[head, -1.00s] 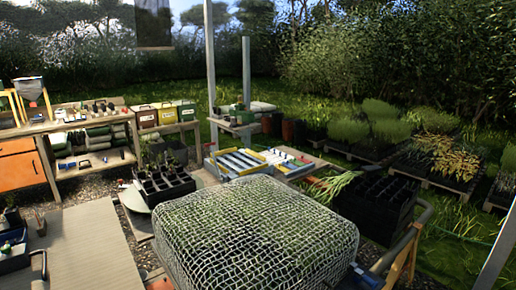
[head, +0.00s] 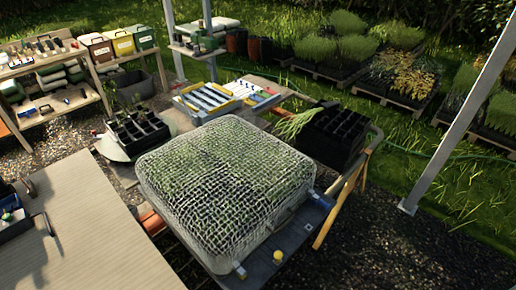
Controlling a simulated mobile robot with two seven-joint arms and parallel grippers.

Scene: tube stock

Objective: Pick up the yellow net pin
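A small round yellow thing (head: 278,256), which looks like the head of the yellow net pin, sits at the near right edge of the cart top. It stands just outside the net-covered block of plants (head: 226,180), on the dark rim strip. A small whitish-yellow clip (head: 240,270) is at the near corner of the net. Neither of my grippers is in view.
A wooden table (head: 85,235) is at the left with a dark tray (head: 12,222) on it. Black pot crates (head: 335,135) stand behind the cart. A grey post (head: 460,120) rises at the right. Gravel (head: 400,250) at the lower right is clear.

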